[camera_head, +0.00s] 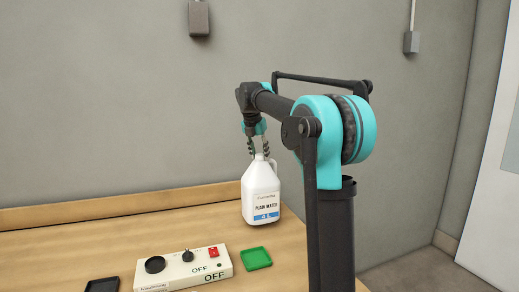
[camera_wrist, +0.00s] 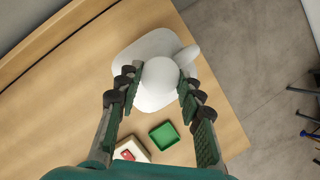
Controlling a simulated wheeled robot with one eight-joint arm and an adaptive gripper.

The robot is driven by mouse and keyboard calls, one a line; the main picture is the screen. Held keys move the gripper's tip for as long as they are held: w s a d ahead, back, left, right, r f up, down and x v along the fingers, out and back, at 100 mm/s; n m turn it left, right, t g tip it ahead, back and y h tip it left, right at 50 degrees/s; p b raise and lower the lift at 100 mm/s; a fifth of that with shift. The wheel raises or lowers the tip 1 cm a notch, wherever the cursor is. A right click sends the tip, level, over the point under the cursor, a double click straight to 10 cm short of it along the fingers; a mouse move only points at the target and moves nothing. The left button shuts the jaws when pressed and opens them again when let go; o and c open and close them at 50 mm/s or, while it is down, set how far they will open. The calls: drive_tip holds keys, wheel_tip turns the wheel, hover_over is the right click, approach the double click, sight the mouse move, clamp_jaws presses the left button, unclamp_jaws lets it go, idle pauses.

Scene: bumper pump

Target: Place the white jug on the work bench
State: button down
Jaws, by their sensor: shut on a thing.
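The white jug (camera_head: 261,192), with a blue "4 L" band on its label, is upright over the right end of the wooden work bench (camera_head: 110,215). My gripper (camera_head: 258,153) is above it with its fingers down at the jug's top. In the wrist view, the fingers of my gripper (camera_wrist: 159,85) are on both sides of the round white cap, and the jug's body (camera_wrist: 135,52) shows beneath. My gripper is shut on the jug's top. I cannot tell whether the jug's base touches the bench.
A white control box (camera_head: 183,270) marked OFF, with a black knob and red switch, is on the bench in front of the jug. A green tray (camera_head: 256,258) is beside it, and a dark tray (camera_head: 102,285) is at the left. The bench's right edge is close to the jug.

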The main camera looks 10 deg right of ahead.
drive_tip(key=shift+f, duration=1.25)
drive_tip(key=c, duration=1)
unclamp_jaws()
drive_tip(key=v, duration=1.2)
drive_tip(key=shift+d, duration=0.1)
